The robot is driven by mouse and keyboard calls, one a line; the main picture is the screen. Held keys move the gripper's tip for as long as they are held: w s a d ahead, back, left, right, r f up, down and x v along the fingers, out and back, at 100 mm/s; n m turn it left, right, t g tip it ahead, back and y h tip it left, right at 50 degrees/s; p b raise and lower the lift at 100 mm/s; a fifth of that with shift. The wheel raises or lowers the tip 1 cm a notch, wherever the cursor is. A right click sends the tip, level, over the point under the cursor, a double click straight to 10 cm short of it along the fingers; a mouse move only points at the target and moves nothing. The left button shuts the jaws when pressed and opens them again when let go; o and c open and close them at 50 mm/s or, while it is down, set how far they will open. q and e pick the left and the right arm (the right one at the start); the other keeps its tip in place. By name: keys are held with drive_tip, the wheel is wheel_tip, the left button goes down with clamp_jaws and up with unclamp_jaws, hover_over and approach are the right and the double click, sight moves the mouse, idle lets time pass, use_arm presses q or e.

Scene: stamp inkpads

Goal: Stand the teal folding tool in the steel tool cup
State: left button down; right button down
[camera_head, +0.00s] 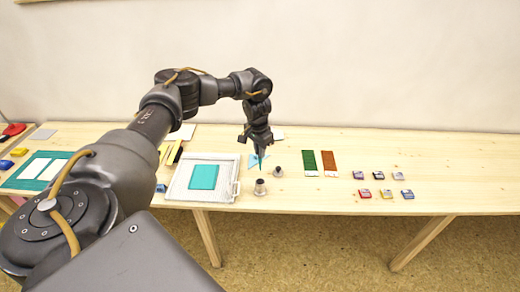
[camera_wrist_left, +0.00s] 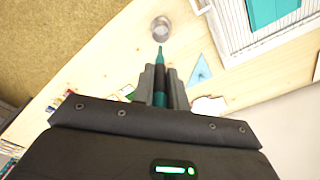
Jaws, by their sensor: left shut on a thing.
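My left gripper (camera_head: 261,148) is shut on the teal folding tool (camera_head: 261,161), which hangs point down below the fingers. In the left wrist view the gripper (camera_wrist_left: 163,88) holds the tool (camera_wrist_left: 159,58) with its teal tip showing past the fingers. A steel cup (camera_head: 260,189) stands on the table near its front edge, in front of the gripper. It also shows in the left wrist view (camera_wrist_left: 161,28), just beyond the tool's tip in the picture. The tool looks apart from the cup. My right gripper is not in view.
A white tray (camera_head: 176,196) with a teal block lies left of the cup. A blue triangle (camera_wrist_left: 200,70) lies near the tray. Green (camera_head: 310,162) and orange (camera_head: 328,162) strips and several small inkpads (camera_head: 387,193) lie to the right. The table's far right is clear.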

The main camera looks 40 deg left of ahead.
sight(260, 162)
use_arm(q)
drive_tip(key=shift+f+b, duration=1.05)
drive_tip(key=shift+f, duration=1.35)
drive_tip(key=shift+f+b, duration=1.3)
drive_tip(key=shift+f, duration=1.75)
drive_tip(key=c, duration=1.3)
unclamp_jaws()
